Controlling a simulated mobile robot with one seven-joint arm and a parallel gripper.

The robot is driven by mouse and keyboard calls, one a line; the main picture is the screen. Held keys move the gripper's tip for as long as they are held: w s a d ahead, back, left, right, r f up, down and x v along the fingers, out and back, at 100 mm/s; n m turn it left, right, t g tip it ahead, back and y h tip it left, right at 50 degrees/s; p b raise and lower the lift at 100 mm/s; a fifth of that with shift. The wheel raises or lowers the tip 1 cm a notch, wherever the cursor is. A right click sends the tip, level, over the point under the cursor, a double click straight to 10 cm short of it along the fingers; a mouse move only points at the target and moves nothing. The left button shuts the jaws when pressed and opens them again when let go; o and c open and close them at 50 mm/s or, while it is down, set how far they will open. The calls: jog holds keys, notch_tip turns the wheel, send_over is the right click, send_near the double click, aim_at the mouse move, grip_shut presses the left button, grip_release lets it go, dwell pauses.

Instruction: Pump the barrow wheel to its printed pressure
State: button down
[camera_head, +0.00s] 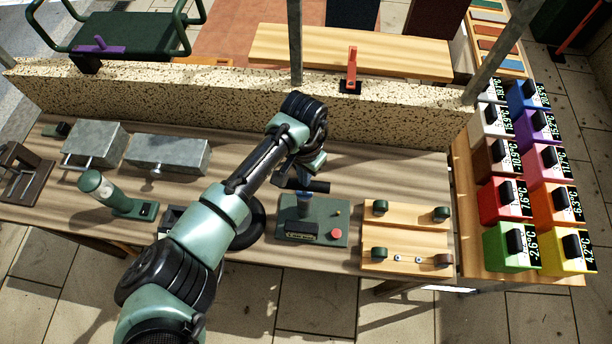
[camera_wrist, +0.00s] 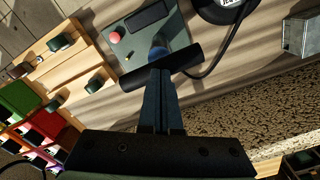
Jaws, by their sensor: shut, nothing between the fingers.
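The pump is a green base plate (camera_head: 329,236) with a blue-grey cylinder (camera_head: 304,203), a black crossbar handle (camera_head: 313,187), a small display (camera_head: 301,229) and a red button (camera_head: 336,234). The display's reading is too small to make out. The black barrow wheel (camera_head: 257,226) lies left of the pump, mostly hidden by my arm. In the wrist view the wheel (camera_wrist: 222,10) shows part of its white print, unreadable, and a black hose runs beside it. My gripper (camera_wrist: 160,72) is shut and empty, its tips at the crossbar handle (camera_wrist: 187,60); I cannot tell whether they touch.
A wooden board with several knobs (camera_head: 408,220) is right of the pump. Grey metal boxes (camera_head: 168,153) and a green lever device (camera_head: 110,192) are left. A speckled wall (camera_head: 210,98) with a red lever (camera_head: 352,70) runs behind. Coloured bins (camera_head: 502,200) stand far right.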

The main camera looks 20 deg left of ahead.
jog(key=shift+f+b, duration=0.5)
jog(key=shift+f, duration=0.7)
jog(key=shift+r, duration=0.1)
notch_tip(320, 180, up, 6)
jog(key=p, duration=0.6)
jog(key=shift+p, duration=0.3)
notch_tip(320, 180, up, 7)
jog(key=p, duration=0.4)
jog(key=shift+p, duration=0.35)
